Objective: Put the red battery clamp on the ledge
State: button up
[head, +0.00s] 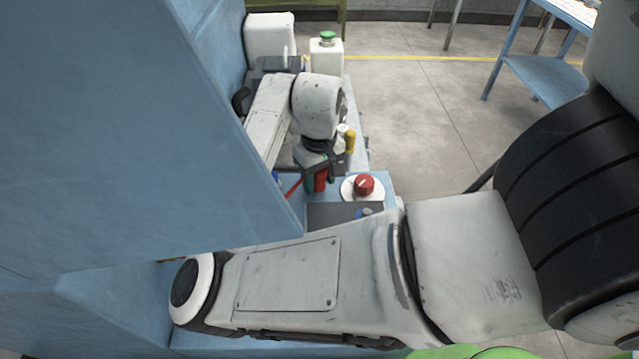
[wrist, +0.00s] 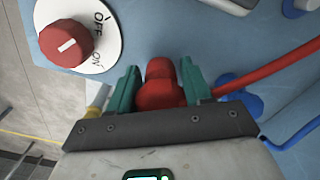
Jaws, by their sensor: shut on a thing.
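The red battery clamp (wrist: 160,88) is between the two green fingers of my gripper (wrist: 161,90) in the wrist view, and the fingers are shut on it. A red cable (wrist: 268,72) runs from beside the clamp to the right. In the head view the red clamp (head: 320,180) shows below my gripper (head: 322,170), close to a blue surface (head: 378,183). I cannot tell whether the clamp touches that surface. I cannot tell which surface is the ledge.
A red rotary switch (head: 364,185) on a white OFF/ON disc stands just right of the gripper. A large blue panel (head: 130,130) fills the left. White containers (head: 327,56) stand at the back. A blue clamp or cable (wrist: 240,95) lies right of the gripper in the wrist view.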

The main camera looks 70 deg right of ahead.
jog(key=shift+f, duration=1.05)
jog(key=shift+s, duration=0.1)
jog(key=shift+f, duration=0.15)
jog(key=o, duration=1.1)
notch_tip(320, 180, up, 12)
jog(key=shift+r+p, duration=0.15)
jog(key=shift+p, duration=0.3)
